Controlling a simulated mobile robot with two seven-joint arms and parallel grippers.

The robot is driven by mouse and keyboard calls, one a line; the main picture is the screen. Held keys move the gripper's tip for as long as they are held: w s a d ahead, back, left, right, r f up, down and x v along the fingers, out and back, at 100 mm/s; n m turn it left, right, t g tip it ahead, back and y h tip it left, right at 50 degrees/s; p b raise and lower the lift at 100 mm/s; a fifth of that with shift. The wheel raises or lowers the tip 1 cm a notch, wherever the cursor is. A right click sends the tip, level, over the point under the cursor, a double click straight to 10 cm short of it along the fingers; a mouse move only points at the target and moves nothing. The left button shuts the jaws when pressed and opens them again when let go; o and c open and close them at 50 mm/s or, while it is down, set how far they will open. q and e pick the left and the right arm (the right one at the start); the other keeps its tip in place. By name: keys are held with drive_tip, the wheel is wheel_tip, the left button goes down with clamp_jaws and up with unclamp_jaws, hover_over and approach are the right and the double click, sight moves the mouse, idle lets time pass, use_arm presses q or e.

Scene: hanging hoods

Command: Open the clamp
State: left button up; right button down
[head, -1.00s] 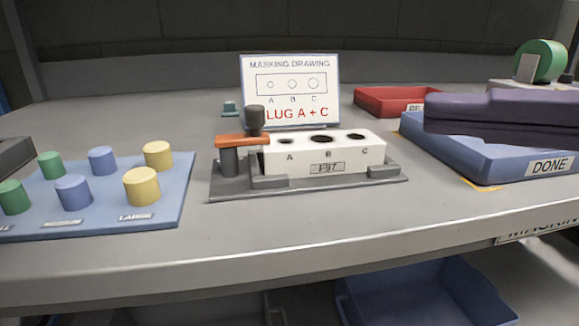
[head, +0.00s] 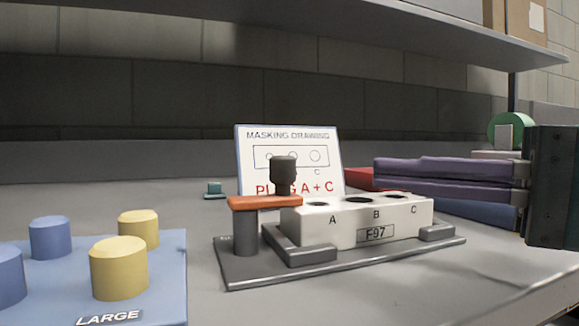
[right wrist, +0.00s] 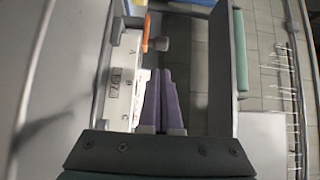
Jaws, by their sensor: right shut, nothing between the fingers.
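The clamp's orange bar (head: 265,202) lies level from a dark grey post (head: 245,232) to the left end of the white block (head: 345,228). A dark knob (head: 284,172) stands upright on the bar. The bar (right wrist: 146,32) and knob (right wrist: 158,44) also show in the right wrist view, ahead of the fingertips. My right gripper (head: 378,179), with purple fingers, is shut and empty. It points left above and behind the block's right end, clear of the clamp. In the right wrist view its fingertips (right wrist: 158,80) are together. My left gripper is out of view.
The masking drawing sign (head: 328,150) stands close behind the clamp. A blue board (head: 165,270) with yellow and blue plugs lies at left. The red tray (head: 358,180) and blue tray (head: 480,212) are partly hidden by my right gripper. A shelf (head: 330,20) hangs above.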

drive_tip(key=p+x, duration=0.1)
drive_tip(key=x, duration=0.8)
drive_tip(key=shift+w+a, duration=0.1)
drive_tip(key=shift+a, duration=0.1)
